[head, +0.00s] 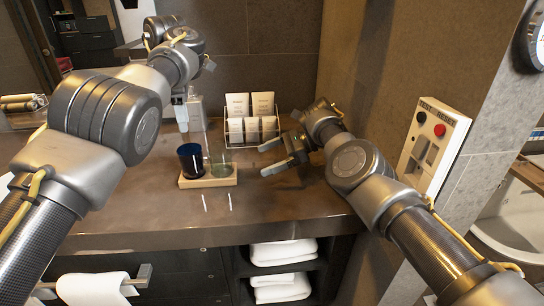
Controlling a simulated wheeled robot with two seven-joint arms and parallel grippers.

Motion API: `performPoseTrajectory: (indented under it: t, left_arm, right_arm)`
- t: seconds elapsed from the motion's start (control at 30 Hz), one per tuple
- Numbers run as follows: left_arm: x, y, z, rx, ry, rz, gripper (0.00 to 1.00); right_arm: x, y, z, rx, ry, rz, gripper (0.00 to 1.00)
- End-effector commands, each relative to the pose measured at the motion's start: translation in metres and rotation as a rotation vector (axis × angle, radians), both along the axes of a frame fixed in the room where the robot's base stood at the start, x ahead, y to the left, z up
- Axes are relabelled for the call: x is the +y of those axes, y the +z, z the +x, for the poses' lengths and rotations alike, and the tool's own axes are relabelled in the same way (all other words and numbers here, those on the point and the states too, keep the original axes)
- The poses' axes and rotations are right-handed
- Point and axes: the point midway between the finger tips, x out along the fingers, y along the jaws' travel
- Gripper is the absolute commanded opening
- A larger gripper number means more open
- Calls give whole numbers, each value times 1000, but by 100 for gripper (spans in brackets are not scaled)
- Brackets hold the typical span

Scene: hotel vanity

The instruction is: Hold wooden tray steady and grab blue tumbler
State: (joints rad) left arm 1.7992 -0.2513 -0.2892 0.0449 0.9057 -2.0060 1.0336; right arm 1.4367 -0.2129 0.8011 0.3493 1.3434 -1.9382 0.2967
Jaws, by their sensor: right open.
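The wooden tray (208,182) lies on the brown counter, left of the middle in the head view. The dark blue tumbler (190,163) stands upright on its left half. A greenish clear glass (221,166) stands on its right half. My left gripper (182,122) hangs above the tumbler, pointing down and apart from it. It is seen edge-on, partly behind my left arm, and its opening is unclear. My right gripper (264,159) is open and empty. Its fingers point left at the tray's right end, with a small gap between.
A rack of white cards (250,125) stands behind the tray, near my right gripper. A clear bottle (195,110) stands by the back wall. The counter (205,215) in front is clear. Folded white towels (283,252) lie on shelves below. A wall panel (430,145) is at right.

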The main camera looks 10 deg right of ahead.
Motion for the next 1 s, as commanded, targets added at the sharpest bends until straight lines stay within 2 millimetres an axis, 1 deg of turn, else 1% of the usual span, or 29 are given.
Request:
performPoseTrajectory:
  t: [0.3,0.5,0.7,1.0]
  left_arm:
    - [0,0,0,0,0,0,36]
    - [0,0,0,0,0,0,36]
    - [0,0,0,0,0,0,36]
    - [0,0,0,0,0,0,36]
  right_arm:
    - [51,-21,-1,-1,3,2,98]
    - [78,-32,-1,-1,2,0,98]
    - [90,-38,0,-1,-1,-1,98]
    - [92,-38,0,-3,-1,-2,98]
